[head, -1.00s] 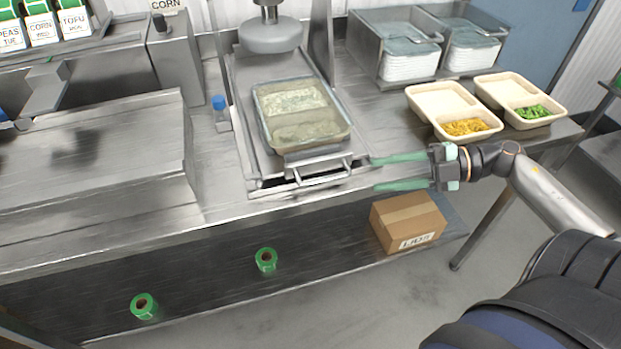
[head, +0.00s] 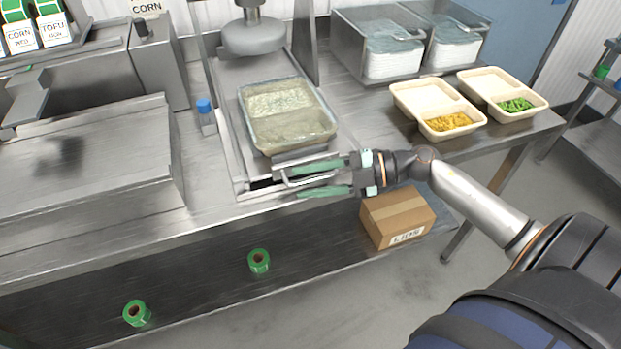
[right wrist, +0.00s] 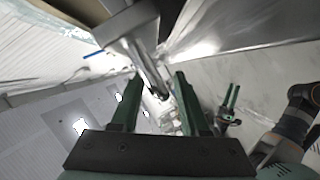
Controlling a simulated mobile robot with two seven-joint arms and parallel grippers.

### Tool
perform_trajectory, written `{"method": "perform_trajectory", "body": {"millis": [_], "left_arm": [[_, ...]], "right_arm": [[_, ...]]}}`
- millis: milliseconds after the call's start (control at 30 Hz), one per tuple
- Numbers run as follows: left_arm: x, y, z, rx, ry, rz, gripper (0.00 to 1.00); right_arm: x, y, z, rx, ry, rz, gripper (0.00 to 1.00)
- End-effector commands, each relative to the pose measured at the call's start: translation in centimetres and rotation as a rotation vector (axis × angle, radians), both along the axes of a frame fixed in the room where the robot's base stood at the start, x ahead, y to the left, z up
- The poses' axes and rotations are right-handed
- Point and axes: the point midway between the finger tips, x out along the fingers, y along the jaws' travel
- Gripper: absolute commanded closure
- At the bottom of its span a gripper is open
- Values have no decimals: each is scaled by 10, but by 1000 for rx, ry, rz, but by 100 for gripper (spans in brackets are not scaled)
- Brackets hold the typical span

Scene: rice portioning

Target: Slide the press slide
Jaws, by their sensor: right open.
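The press slide (head: 236,150) is a metal tray on the steel counter with a bar handle (head: 284,178) at its front. A clear lidded container (head: 262,132) with pale rice sits on the slide, in front of the round press head (head: 252,38). My right gripper (head: 298,180) is open, its green fingers reaching in from the right on either side of the handle. In the right wrist view the metal handle (right wrist: 152,72) shows between the spread fingers (right wrist: 153,92). I cannot tell whether the fingers touch it.
Two cream trays with corn (head: 447,121) and green vegetables (head: 516,105) stand at the right. Metal bins (head: 343,52) are behind them. A cardboard box (head: 392,213) and green tape rolls (head: 259,261) lie on the lower shelf.

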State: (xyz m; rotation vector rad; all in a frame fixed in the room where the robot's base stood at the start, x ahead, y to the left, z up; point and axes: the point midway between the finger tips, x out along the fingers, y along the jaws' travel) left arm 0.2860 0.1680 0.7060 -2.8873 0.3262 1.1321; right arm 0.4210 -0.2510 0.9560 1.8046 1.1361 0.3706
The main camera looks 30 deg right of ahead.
Motion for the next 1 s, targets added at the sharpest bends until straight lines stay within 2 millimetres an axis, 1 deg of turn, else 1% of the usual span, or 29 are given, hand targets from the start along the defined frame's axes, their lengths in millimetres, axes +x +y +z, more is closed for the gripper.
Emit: {"method": "perform_trajectory", "body": {"millis": [133, 533, 1000], "left_arm": [[0, 0, 0, 0, 0, 0, 50], [0, 1, 0, 1, 0, 1, 50], [0, 1, 0, 1, -1, 0, 50]], "right_arm": [[0, 0, 0, -1, 0, -1, 55], [0, -1, 0, -1, 0, -1, 100], [0, -1, 0, -1, 0, -1, 100]]}}
